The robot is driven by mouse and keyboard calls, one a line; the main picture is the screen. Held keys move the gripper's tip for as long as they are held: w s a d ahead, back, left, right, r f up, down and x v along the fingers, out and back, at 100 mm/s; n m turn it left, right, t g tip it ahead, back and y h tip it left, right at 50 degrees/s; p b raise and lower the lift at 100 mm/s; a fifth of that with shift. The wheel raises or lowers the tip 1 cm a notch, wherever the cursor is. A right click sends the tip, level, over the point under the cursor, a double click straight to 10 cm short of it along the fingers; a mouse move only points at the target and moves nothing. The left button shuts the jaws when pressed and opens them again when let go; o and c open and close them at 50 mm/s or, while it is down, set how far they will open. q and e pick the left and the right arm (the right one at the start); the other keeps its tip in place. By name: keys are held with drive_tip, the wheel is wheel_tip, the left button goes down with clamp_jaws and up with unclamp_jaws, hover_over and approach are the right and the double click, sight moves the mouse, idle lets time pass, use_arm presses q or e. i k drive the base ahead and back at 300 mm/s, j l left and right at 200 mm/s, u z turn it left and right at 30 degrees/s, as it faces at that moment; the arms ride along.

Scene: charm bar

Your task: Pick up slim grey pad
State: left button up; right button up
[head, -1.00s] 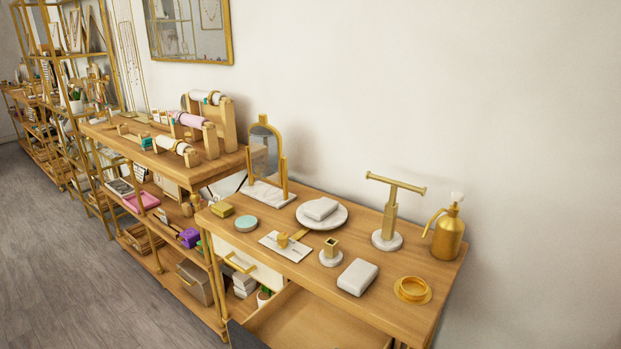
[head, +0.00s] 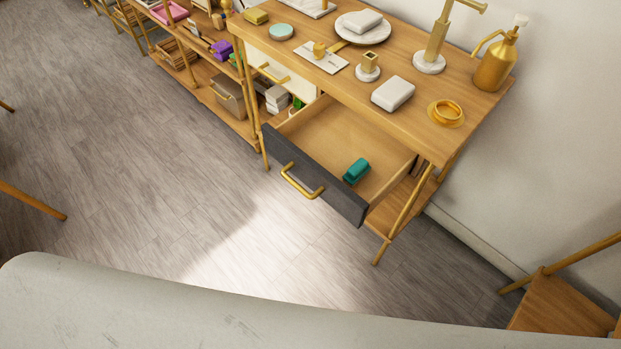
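Two pale grey, rounded pad-like blocks show in the head view; I cannot tell which one is the slim grey pad. One grey block (head: 393,93) lies flat on the wooden table (head: 340,82), near its front edge above the open drawer. The other grey block (head: 362,21) lies on a round white plate (head: 351,33) farther back. Neither of my grippers is in view.
The drawer (head: 320,140) stands open below the tabletop, with a teal object (head: 357,171) inside. A gold ring dish (head: 446,113), a gold bottle (head: 495,65), a gold stand (head: 430,62) and a small gold-topped holder (head: 368,68) are nearby. The floor (head: 190,210) in front is clear.

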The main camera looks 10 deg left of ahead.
sight(366, 19)
drive_tip(key=z, duration=0.55)
drive_tip(key=i+j+z, duration=0.15)
drive_tip(key=j+z, duration=0.2)
drive_tip(key=i+j+z, duration=0.1)
drive_tip(key=j+z, duration=0.55)
drive_tip(key=j, duration=0.15)
drive_tip(key=j+z, duration=0.4)
drive_tip(key=j, duration=3.1)
drive_tip(key=k, duration=0.1)
